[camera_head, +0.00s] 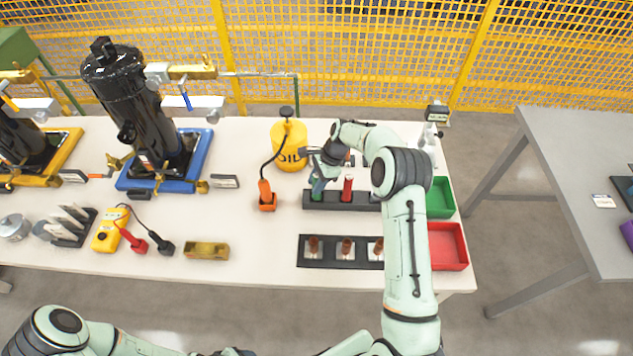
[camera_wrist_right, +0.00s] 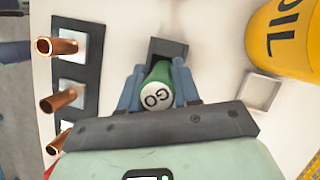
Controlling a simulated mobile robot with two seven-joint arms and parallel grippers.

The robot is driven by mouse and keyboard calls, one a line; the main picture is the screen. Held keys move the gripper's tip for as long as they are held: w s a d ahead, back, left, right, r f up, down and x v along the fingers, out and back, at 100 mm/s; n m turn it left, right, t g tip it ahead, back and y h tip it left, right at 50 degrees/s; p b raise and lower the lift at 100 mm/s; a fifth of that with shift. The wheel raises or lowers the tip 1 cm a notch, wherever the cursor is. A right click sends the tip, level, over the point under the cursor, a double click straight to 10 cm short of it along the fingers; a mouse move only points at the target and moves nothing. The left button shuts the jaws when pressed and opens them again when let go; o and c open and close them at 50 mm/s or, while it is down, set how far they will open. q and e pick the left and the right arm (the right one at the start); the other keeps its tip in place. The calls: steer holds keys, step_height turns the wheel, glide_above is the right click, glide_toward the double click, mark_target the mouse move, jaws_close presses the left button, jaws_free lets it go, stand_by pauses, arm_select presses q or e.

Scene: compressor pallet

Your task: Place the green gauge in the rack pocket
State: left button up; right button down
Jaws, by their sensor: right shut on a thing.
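The green gauge (camera_wrist_right: 158,92), with a white end marked GO, is between the blue fingers of my right gripper (camera_wrist_right: 160,88) in the wrist view. In the head view my right gripper (camera_head: 322,170) is at the left end of the black gauge rack (camera_head: 365,201), with the green gauge (camera_head: 317,192) under it. The dark rack end (camera_wrist_right: 170,47) shows just beyond the gauge in the wrist view. I cannot tell whether the gauge's lower end is inside the pocket; the gripper hides it. My left gripper is out of view.
A red gauge (camera_head: 347,186) stands upright in the rack. A yellow oil can (camera_head: 289,148) stands behind it. A black holder with copper pieces (camera_head: 312,263) lies in front. Green (camera_head: 440,198) and red (camera_head: 450,247) bins are at right. An orange tool (camera_head: 267,197) stands close left.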

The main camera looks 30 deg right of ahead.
steer(key=c, duration=0.8)
jaws_free()
steer(key=shift+f, duration=0.15)
steer(key=shift+r, duration=0.25)
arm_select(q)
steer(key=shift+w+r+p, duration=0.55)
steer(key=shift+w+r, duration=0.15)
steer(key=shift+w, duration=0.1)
arm_select(e)
steer(key=v, duration=1.2)
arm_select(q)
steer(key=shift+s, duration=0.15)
arm_select(e)
steer(key=shift+f, duration=0.1)
